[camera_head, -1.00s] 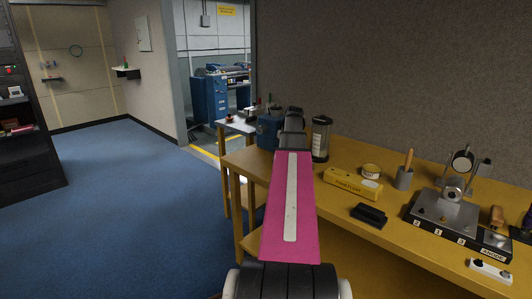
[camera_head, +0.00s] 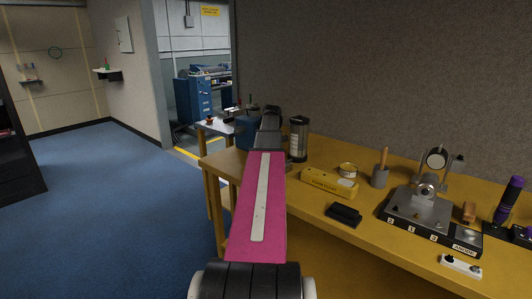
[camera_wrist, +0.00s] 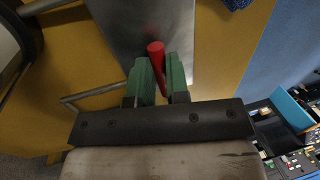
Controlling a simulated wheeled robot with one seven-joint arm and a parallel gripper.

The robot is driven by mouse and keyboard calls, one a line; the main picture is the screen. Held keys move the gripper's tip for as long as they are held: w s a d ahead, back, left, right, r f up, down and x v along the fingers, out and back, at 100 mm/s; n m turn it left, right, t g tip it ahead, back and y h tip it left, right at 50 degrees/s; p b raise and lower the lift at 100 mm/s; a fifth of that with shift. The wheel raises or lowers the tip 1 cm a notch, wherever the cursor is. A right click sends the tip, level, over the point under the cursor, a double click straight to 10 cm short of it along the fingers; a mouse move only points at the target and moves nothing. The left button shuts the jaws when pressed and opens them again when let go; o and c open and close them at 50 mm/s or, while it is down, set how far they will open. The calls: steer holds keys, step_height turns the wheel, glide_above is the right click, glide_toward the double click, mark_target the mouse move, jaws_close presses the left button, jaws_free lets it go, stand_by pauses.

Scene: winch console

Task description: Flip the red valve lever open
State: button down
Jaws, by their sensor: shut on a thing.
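In the wrist view my gripper (camera_wrist: 159,74) has its green fingers closed about a red lever handle (camera_wrist: 156,49). The rounded red end sticks out past the fingertips, and part of its length shows between the fingers. Behind it is a grey metal plate (camera_wrist: 150,20). The lever's pivot and valve body cannot be made out. In the head view my arm reaches forward toward the far left end of the yellow bench (camera_head: 330,215), and it hides the gripper and the lever.
A clear jar with dark lid (camera_head: 298,140) and a blue box (camera_head: 246,132) stand near my arm's far end. Right along the bench are a yellow case (camera_head: 328,183), a black block (camera_head: 343,215) and a metal fixture (camera_head: 420,208). Blue floor (camera_head: 110,220) is open at left.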

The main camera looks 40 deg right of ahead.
stand_by(0.3)
steer(key=c, duration=1.1)
jaws_free()
step_height(320, 180, up, 11)
steer(key=d, duration=0.2)
steer(key=shift+w+f, duration=0.2)
steer(key=shift+w, duration=0.05)
